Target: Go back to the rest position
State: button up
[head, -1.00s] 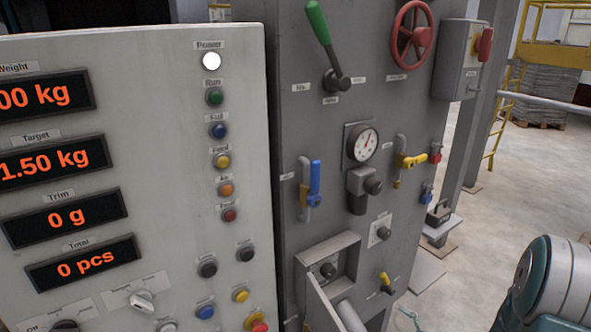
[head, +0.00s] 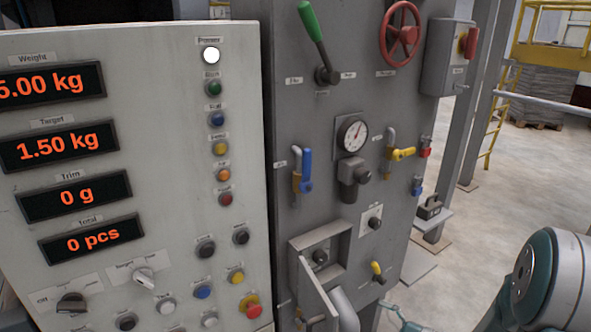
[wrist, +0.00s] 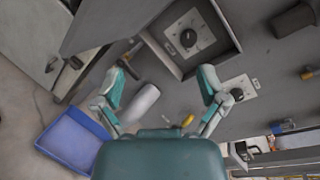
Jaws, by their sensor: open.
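My gripper (wrist: 160,88) shows in the wrist view with its two teal fingers spread wide and nothing between them. Behind the fingers is the grey machine panel (head: 345,240), with an open box holding a dial (wrist: 188,37). The box's door stands open. The dial also shows in the head view (head: 320,256). The fingers appear apart from the panel, though the exact gap is hard to tell.
The control cabinet (head: 160,150) stands at left, its displays lit and a white lamp (head: 211,55) on. A green-handled lever (head: 311,20), a red wheel (head: 402,33) and several valves project from the panel. A blue bin (wrist: 75,140) sits below.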

jog(key=s+a+r+n+g+h, duration=0.2)
jog(key=s+a+r+n+g, duration=0.15)
jog(key=s+n+g, duration=0.2)
jog(key=s+a+r+n+g+h, duration=0.1)
jog(key=s+a+r+n+g, duration=0.3)
jog(key=s, duration=0.3)
jog(key=s+d+r+n+t+h, duration=0.4)
jog(key=r+n+h, duration=0.3)
jog(key=h, duration=0.2)
jog(key=shift+s+d+r+h, duration=0.2)
jog(key=shift+s+d+h, duration=0.1)
jog(key=shift+s+d, duration=0.4)
jog(key=shift+w+d, duration=0.1)
jog(key=shift+d, duration=0.05)
dwell(1.0)
